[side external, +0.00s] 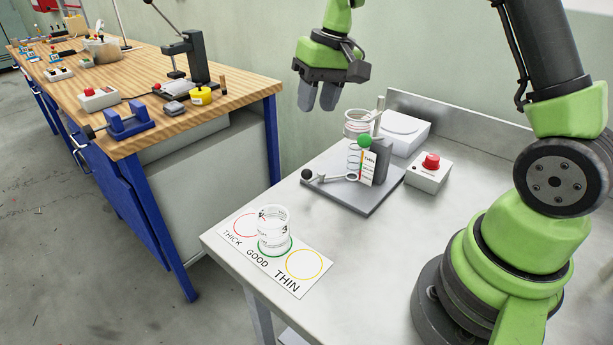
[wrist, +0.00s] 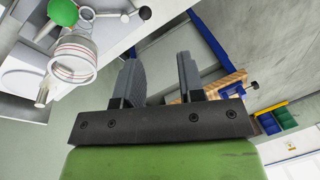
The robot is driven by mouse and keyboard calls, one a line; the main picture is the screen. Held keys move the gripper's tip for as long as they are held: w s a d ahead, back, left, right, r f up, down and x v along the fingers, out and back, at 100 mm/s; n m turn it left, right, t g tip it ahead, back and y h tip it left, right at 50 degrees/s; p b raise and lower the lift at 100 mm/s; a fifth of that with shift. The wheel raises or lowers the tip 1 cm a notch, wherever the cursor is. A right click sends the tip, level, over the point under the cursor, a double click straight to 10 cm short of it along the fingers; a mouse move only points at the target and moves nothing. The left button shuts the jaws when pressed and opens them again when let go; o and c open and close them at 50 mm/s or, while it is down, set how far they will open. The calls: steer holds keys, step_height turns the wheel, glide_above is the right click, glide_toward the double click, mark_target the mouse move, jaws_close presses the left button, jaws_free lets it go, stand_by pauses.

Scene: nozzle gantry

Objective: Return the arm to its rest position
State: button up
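My gripper (side external: 319,96) is raised in the air, to the upper left of the nozzle stand in the side external view. Its two dark fingers are apart with nothing between them; the gap also shows in the wrist view (wrist: 160,75). A clear beaker (side external: 273,231) with dark markings stands upright on the GOOD circle of the white card (side external: 282,286). The card's THICK circle is partly hidden by the beaker and its THIN circle is empty.
The nozzle stand (side external: 372,190) holds rings, a green ball and a coloured scale. A wooden bench (side external: 228,95) with tools is at left.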

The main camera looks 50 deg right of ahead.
steer(key=s+a+r+t, duration=0.3)
steer(key=s+a+r, duration=0.3)
steer(key=s+r, duration=0.35)
steer(key=s+a+r+t, duration=0.1)
steer(key=s+a+t, duration=0.1)
steer(key=s, duration=0.8)
steer(key=shift+s+a, duration=0.2)
steer(key=shift+s, duration=0.15)
